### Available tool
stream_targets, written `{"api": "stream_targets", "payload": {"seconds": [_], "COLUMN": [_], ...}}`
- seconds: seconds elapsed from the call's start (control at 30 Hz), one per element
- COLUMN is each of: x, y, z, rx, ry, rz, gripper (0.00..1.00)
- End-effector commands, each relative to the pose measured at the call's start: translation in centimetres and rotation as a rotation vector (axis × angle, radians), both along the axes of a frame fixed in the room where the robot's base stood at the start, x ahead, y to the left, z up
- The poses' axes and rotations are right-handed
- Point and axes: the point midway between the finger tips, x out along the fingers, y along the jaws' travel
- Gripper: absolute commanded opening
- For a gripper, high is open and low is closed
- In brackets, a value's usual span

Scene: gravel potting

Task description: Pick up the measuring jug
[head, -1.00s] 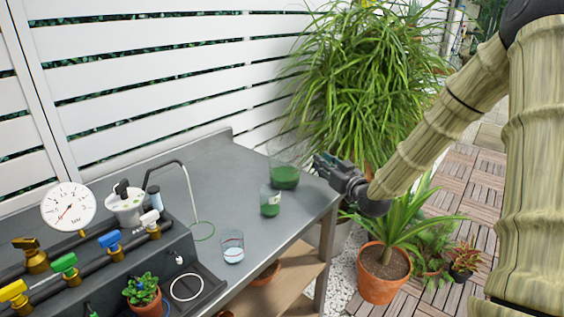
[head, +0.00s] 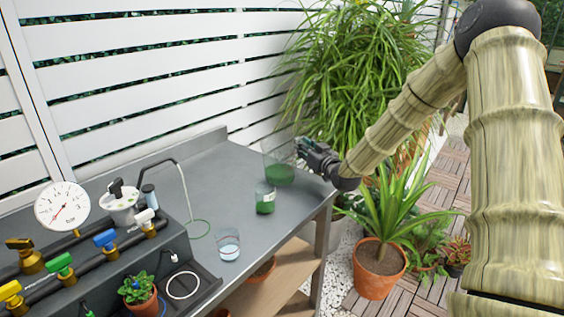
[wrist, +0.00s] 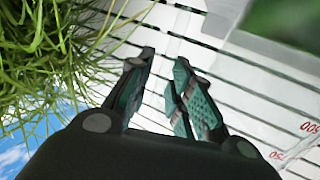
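The measuring jug (head: 279,174) is a large clear vessel with green contents, standing upright near the far right corner of the grey bench. In the wrist view, part of a clear wall with red scale numbers (wrist: 304,139) and blurred green contents (wrist: 287,24) shows at the right edge. My gripper (head: 302,149) is just right of the jug, near its upper part, pointing left. Whether a finger touches the jug cannot be told.
A smaller clear beaker (head: 265,201) with green contents stands close in front of the jug. A glass with pale liquid (head: 229,246) stands nearer. Valves, a gauge (head: 62,207) and a thin bent pipe are at left. A bushy plant (head: 345,90) stands behind the gripper.

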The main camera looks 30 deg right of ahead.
Motion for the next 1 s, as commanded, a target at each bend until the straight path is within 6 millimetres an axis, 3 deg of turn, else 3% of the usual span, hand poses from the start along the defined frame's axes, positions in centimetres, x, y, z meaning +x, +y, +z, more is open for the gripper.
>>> {"api": "stream_targets", "payload": {"seconds": [0.23, 0.33, 0.37, 1.0], "x": [0.11, 0.10, 0.09, 0.11], "y": [0.03, 0.02, 0.02, 0.01], "z": [0.01, 0.01, 0.01, 0.48], "rx": [0.000, 0.000, 0.000, 0.000], "ry": [0.000, 0.000, 0.000, -0.001], "rz": [0.000, 0.000, 0.000, 0.000], "gripper": [0.19, 0.01, 0.00, 0.00]}}
